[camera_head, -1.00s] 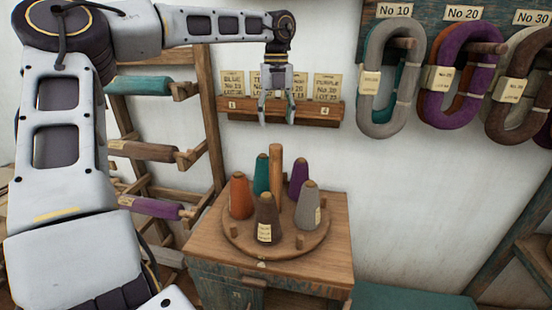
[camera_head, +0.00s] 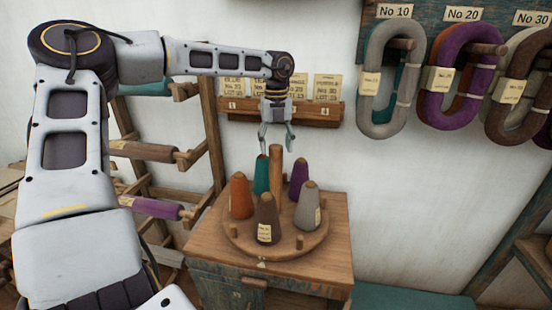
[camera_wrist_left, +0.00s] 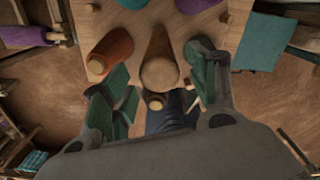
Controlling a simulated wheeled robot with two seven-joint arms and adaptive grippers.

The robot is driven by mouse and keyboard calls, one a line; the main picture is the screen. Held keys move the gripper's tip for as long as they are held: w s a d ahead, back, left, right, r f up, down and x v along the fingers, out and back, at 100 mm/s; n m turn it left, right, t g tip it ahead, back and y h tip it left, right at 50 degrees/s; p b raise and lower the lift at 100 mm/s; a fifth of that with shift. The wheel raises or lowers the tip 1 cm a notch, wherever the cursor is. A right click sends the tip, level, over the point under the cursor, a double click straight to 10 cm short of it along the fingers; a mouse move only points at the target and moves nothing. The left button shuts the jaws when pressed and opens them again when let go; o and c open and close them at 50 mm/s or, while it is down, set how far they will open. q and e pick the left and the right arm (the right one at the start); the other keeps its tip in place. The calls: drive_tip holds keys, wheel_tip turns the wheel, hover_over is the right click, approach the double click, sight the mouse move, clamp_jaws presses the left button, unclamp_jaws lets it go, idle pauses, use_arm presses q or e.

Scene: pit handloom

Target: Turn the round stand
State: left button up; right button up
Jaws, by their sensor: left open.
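The round stand (camera_head: 283,250) is a wooden disc on a small cabinet, with short pegs around its rim. It carries an orange cone (camera_head: 240,197), a teal cone (camera_head: 261,176), a purple cone (camera_head: 299,178), a grey cone (camera_head: 308,208) and a dark brown cone (camera_head: 267,222). A wooden post (camera_head: 276,185) rises at its centre. My left gripper (camera_head: 276,147) points down, open and empty, its fingertips near the level of the post's top. In the left wrist view the post (camera_wrist_left: 160,62) and orange cone (camera_wrist_left: 107,50) show beyond the fingers; contact cannot be told. My right gripper is out of view.
The cabinet (camera_head: 325,262) stands near a white wall. A card rack (camera_head: 315,113) hangs behind the gripper. A wooden rack with spools (camera_head: 150,208) stands left. Yarn hanks (camera_head: 385,125) hang upper right. A teal bench (camera_head: 410,297) is low at right.

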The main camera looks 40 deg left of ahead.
sight(276, 158)
use_arm(q)
drive_tip(key=shift+f, duration=2.6)
clamp_jaws()
